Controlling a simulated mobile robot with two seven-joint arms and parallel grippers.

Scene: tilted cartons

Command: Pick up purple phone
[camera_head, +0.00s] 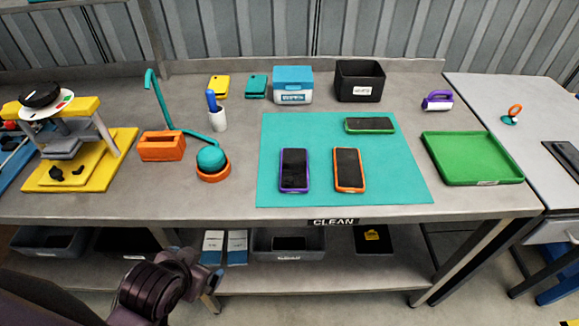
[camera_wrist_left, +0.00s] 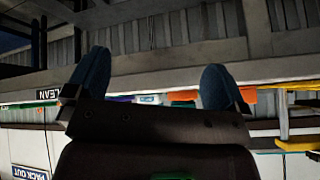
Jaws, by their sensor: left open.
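The purple phone (camera_head: 294,170) lies flat, dark screen up, on the left part of the teal mat (camera_head: 395,185). An orange phone (camera_head: 348,170) lies to its right, and a green phone (camera_head: 370,125) lies sideways behind them. My left gripper (camera_head: 207,270) is low in front of the table's front edge, to the left of and well apart from the purple phone. In the left wrist view its two blue-tipped fingers (camera_wrist_left: 155,80) are spread with nothing between them. The phones cannot be made out clearly there. My right gripper is not in view.
An orange-based lamp (camera_head: 212,160), an orange box (camera_head: 161,146) and a yellow-based stand (camera_head: 80,160) are left of the mat. A green tray (camera_head: 472,158) is right. A blue-white box (camera_head: 293,85) and black bin (camera_head: 360,81) stand behind. The table edge bears a "CLEAN" label (camera_head: 333,222).

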